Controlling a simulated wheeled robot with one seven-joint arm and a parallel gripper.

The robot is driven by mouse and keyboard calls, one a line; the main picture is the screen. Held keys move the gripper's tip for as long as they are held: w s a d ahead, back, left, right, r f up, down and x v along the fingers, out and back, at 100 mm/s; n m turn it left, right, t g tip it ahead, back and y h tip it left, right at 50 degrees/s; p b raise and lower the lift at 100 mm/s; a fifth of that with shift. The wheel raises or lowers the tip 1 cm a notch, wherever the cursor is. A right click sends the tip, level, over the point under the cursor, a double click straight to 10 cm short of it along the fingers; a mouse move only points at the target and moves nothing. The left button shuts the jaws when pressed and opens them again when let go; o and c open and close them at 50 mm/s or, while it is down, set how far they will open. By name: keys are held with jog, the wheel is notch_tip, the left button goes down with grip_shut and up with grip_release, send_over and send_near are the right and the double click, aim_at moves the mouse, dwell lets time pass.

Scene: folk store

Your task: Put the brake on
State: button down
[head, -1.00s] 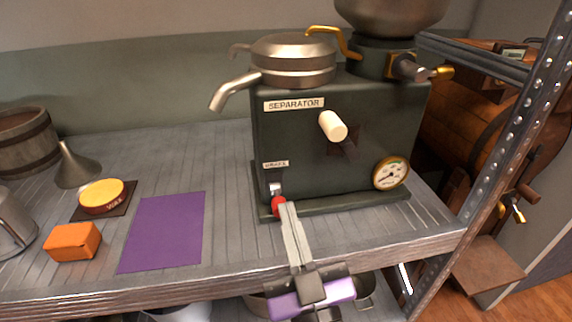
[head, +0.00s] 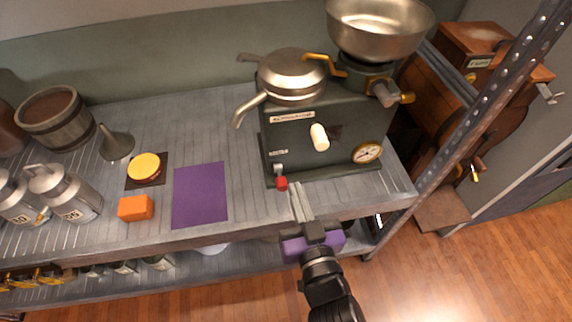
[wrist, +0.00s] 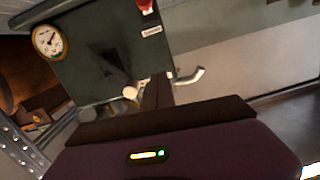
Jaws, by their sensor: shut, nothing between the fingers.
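The dark green separator (head: 340,149) stands on the shelf with a white crank knob (head: 319,137) on its front. A small red-knobbed lever (head: 281,183) hangs low on the front's left side, under a small label (head: 279,152) too small to read now. The knob points down and outward. My gripper (head: 296,190) is shut and empty, with its fingertips just right of the red knob and apparently apart from it. In the wrist view the separator appears upside down, with the red knob (wrist: 145,5) at the top edge and my fingers (wrist: 157,92) below it.
A round gauge (head: 367,153) sits at the separator's lower right. A purple mat (head: 200,195), orange block (head: 136,208), yellow round tin (head: 145,167), funnel (head: 117,144) and milk cans (head: 64,192) lie to the left. A metal shelf post (head: 470,130) stands right.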

notch_tip(320, 180, down, 3)
jog(key=m+g, duration=0.1)
jog(key=p, duration=0.2)
send_over(280, 177)
jog(key=s+d, duration=0.3)
jog(key=s, duration=0.1)
notch_tip(280, 177, down, 2)
jog(key=shift+h, duration=0.4)
jog(key=shift+w+a+f+b, duration=0.15)
jog(key=shift+a+f+b, duration=0.1)
jog(key=shift+f, duration=0.5)
jog(key=shift+w+a+f+b, duration=0.1)
jog(key=shift+f+b, duration=0.1)
jog(key=shift+f, duration=0.55)
jog(key=shift+w+a+f+b, duration=0.15)
jog(key=shift+a+f+b, duration=0.1)
jog(key=shift+f, duration=0.5)
jog(key=shift+f+b, duration=0.15)
jog(key=shift+b, duration=0.3)
